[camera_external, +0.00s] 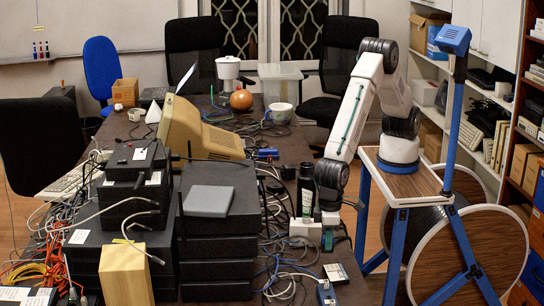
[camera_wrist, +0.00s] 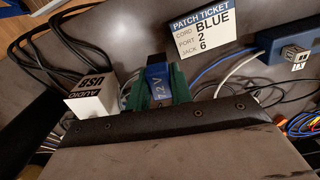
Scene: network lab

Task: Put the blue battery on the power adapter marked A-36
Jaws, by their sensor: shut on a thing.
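A blue battery marked 12 V (camera_wrist: 159,72) shows in the wrist view between the green fingers of my gripper (camera_wrist: 157,92). My gripper is shut on it. In the external view my gripper (camera_external: 328,240) points down low over the right side of the table, and the battery cannot be made out there. A blue adapter box with a white socket (camera_wrist: 287,48) lies at the right of the wrist view, apart from the battery. Its small label is not readable. It also shows in the external view (camera_external: 326,292), near the table's front right.
A PATCH TICKET card (camera_wrist: 203,30) lies by the blue adapter. Another blue box (camera_external: 266,154) is farther back. Loose cables cross the table; dark stacked units (camera_external: 220,240) stand left.

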